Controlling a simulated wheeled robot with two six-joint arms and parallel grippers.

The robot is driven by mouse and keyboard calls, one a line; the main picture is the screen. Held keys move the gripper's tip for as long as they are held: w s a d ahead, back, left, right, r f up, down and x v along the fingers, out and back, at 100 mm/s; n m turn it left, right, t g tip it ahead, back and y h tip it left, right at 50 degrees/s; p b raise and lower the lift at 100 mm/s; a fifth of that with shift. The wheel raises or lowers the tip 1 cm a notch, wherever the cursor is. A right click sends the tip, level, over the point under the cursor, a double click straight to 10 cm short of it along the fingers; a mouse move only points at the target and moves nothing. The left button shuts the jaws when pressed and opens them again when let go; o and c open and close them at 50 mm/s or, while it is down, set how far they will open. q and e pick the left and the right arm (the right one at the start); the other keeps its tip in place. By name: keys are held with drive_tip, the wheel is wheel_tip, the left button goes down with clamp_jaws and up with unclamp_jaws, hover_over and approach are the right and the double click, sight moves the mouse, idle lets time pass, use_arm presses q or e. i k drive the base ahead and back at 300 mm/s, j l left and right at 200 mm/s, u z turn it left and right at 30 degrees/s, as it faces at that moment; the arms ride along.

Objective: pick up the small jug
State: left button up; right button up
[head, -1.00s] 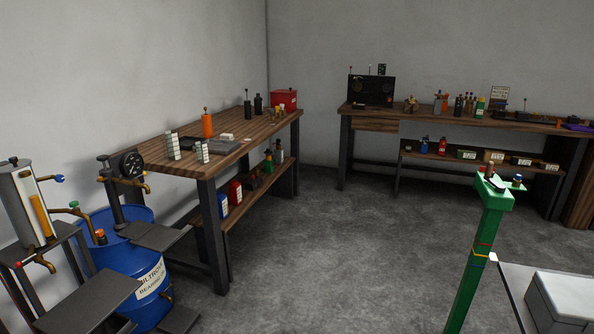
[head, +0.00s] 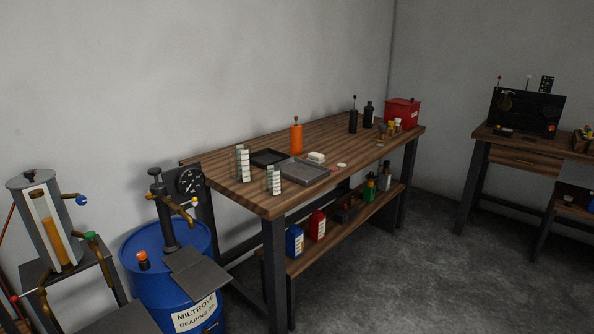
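Two pale, upright containers with striped markings stand at the near left end of the wooden workbench (head: 225,175). The taller container (head: 242,163) is at the left and the shorter container (head: 274,180) is to its right, nearer the front edge. The shorter one may be the small jug, but at this size I cannot make out a handle or spout. Neither of my grippers is in view.
A grey tray (head: 302,171), a dark tray (head: 268,158) and an orange cylinder (head: 296,139) are close by on the bench. A blue drum (head: 145,270) with a pump stands at the near left. Open floor (head: 375,275) lies to the right.

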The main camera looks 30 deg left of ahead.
sight(273, 173)
drive_tip(key=i+u, duration=0.1)
drive_tip(key=i, duration=0.45)
drive_tip(key=i+l+u, duration=0.1)
drive_tip(key=i, duration=0.45)
drive_tip(key=i+l+u, duration=0.1)
drive_tip(key=i, duration=0.45)
